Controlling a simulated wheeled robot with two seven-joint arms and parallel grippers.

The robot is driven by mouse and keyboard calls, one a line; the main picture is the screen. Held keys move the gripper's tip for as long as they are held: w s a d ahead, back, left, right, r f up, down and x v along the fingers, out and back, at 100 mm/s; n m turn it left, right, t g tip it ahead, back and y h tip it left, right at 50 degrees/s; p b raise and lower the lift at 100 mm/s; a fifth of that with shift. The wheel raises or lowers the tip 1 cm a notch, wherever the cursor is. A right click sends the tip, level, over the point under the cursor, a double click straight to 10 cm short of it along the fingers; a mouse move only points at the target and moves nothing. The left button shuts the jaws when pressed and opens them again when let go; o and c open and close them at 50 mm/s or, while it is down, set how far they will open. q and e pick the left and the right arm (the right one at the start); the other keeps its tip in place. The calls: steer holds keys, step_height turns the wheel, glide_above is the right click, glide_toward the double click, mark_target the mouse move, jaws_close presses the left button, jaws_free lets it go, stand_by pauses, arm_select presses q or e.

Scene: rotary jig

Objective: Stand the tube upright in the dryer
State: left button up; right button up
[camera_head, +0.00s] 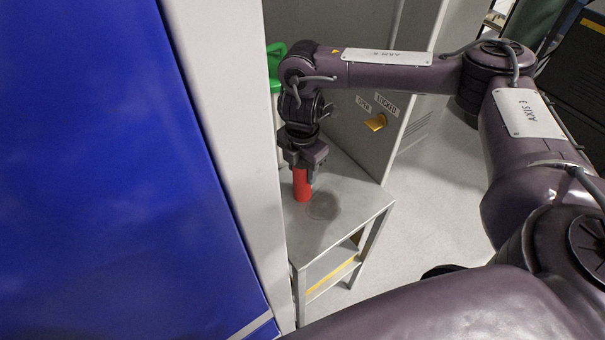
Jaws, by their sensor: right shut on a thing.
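A red cylinder, which looks like the tube (302,188), stands about upright at the left of a small grey metal table (345,205). My right gripper (302,166) points down and is shut on its upper end. I cannot tell whether the tube's bottom touches the tabletop or hangs just above it. My left gripper is not in view. I cannot make out for sure which thing is the dryer.
A large blue panel (110,180) with a pale edge (225,130) fills the left side, close beside the table. A green object (275,68) shows partly behind my arm. Open floor (440,200) lies right of the table.

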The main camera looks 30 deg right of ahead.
steer(key=shift+c, duration=1.2)
steer(key=shift+r, duration=0.1)
step_height(320, 180, up, 20)
steer(key=p, duration=0.3)
steer(key=a+f+m, duration=0.1)
steer(key=m, duration=0.6)
steer(key=s+a+f+m, duration=0.1)
steer(key=a+f+m, duration=0.1)
steer(key=m, duration=0.5)
steer(key=s+a+f+m, duration=0.1)
steer(key=f+m, duration=0.1)
steer(key=m, duration=0.5)
steer(key=shift+a+f+m, duration=0.1)
steer(key=shift+a+m, duration=0.25)
steer(key=shift+m, duration=0.05)
